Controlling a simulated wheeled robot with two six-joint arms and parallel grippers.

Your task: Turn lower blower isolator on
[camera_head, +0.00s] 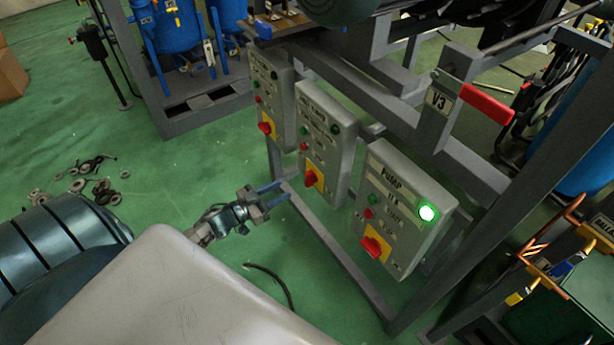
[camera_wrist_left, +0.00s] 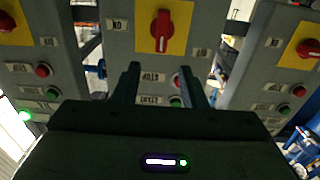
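Three grey control boxes hang on the frame, each with a red rotary isolator on a yellow plate. The labels on the left box (camera_head: 270,92) and middle box (camera_head: 328,128) are too small to read, so I cannot tell which is the lower blower. The middle box's red isolator (camera_head: 311,178) shows in the left wrist view (camera_wrist_left: 161,30) with its handle nearly upright in that picture. My left gripper (camera_head: 276,194) is open and empty, below and left of the middle box. In the wrist view its fingers (camera_wrist_left: 161,80) are apart, short of the isolator. My right gripper is not in view.
The right box, marked PUMP (camera_head: 405,195), has a lit green lamp (camera_head: 428,213). A valve with a red handle (camera_head: 486,104), tagged V3, is above it. Grey frame bars (camera_head: 335,250) run beneath the boxes. Loose metal parts (camera_head: 95,185) lie on the green floor.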

